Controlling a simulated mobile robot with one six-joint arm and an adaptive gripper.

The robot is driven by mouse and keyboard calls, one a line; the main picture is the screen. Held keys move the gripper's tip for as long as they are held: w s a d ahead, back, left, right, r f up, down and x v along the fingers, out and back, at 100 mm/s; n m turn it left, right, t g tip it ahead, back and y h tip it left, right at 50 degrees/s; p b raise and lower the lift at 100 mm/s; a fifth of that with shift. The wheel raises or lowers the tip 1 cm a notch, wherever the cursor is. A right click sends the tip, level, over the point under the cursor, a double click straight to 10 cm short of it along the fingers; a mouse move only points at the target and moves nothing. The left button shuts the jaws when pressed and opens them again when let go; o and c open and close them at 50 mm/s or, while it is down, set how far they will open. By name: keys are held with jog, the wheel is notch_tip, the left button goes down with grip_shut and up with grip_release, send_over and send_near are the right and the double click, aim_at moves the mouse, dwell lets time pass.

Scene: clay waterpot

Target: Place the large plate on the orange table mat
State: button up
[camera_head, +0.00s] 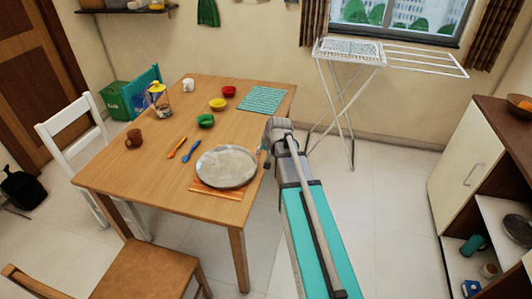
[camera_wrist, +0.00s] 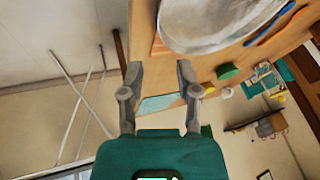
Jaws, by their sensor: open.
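The large grey-white plate (camera_head: 227,166) lies flat at the near right part of the wooden table, over the orange table mat (camera_head: 213,191). It hides most of the mat; only the near strip shows. The plate also shows at the top of the wrist view (camera_wrist: 215,22), with a corner of the mat (camera_wrist: 158,46) beside it. My gripper (camera_head: 266,150) is just right of the plate at the table's right edge. In the wrist view my gripper (camera_wrist: 160,70) has its fingers apart with nothing between them, clear of the plate.
Left of the plate lie a blue utensil (camera_head: 191,151) and an orange one (camera_head: 176,148). A green bowl (camera_head: 206,121), yellow bowl (camera_head: 217,104), red bowl (camera_head: 228,91), brown mug (camera_head: 134,138) and teal mat (camera_head: 262,99) are farther back. A drying rack (camera_head: 350,52) stands behind.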

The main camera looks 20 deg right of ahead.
jog(key=s+a+f+n+g, duration=0.1)
jog(key=s+a+n+g, duration=0.1)
jog(key=s+a, duration=0.4)
jog(key=s+a+f+n+g+h, duration=0.1)
jog(key=s+a, duration=0.4)
jog(key=s, duration=0.8)
jog(key=shift+a+n+g, duration=0.4)
jog(key=shift+n+g, duration=0.4)
jog(key=shift+g, duration=0.3)
